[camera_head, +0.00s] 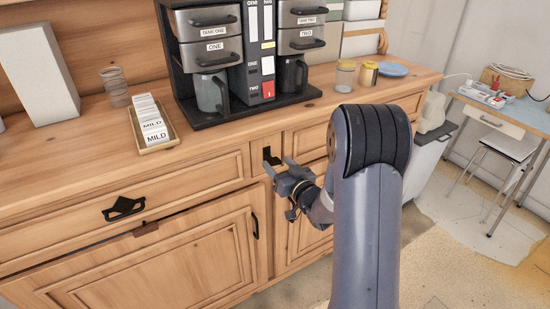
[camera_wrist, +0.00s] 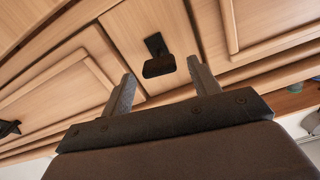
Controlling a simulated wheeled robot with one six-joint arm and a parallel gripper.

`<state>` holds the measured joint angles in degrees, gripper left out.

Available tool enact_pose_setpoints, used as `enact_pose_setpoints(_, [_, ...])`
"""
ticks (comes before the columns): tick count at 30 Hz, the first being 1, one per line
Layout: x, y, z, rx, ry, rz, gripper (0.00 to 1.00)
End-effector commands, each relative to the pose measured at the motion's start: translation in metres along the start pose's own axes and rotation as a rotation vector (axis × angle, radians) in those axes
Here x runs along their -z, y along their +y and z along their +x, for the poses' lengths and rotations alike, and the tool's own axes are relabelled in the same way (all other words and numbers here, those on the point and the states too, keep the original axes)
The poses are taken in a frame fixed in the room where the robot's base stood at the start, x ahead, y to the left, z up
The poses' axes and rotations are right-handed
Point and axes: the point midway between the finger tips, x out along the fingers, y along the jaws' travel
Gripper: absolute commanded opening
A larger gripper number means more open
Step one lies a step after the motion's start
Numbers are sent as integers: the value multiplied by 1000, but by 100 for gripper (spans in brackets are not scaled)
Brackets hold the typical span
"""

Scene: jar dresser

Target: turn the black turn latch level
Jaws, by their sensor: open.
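The black turn latch (camera_head: 267,153) is on the narrow wooden strip between two drawer fronts, under the dresser's top edge. In the wrist view the latch (camera_wrist: 158,66) shows as a narrow black plate with a wider block at one end. I cannot tell its exact angle. My gripper (camera_head: 279,166) is just in front of the latch and partly covers it in the head view. In the wrist view my gripper (camera_wrist: 162,69) is open, with the latch between and a little beyond its two fingertips. The jaws are empty, and I see no contact.
The dresser top (camera_head: 85,165) carries a coffee station (camera_head: 245,55), a tray of labelled packets (camera_head: 150,125), two jars and a blue plate (camera_head: 390,69). A black drawer pull (camera_head: 124,208) and a door handle (camera_head: 255,226) stick out nearby. A desk (camera_head: 510,115) stands at right.

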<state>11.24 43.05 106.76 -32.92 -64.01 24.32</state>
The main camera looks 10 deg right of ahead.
Motion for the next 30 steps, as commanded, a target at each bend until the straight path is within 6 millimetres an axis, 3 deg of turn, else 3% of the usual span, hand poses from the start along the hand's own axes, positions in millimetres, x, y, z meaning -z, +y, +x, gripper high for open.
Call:
enact_pose_setpoints(6, [0,0,26,0,0,0,58])
enact_pose_setpoints(17, [0,0,32,-1,0,0,58])
enact_pose_setpoints(30, [0,0,31,-1,0,0,24])
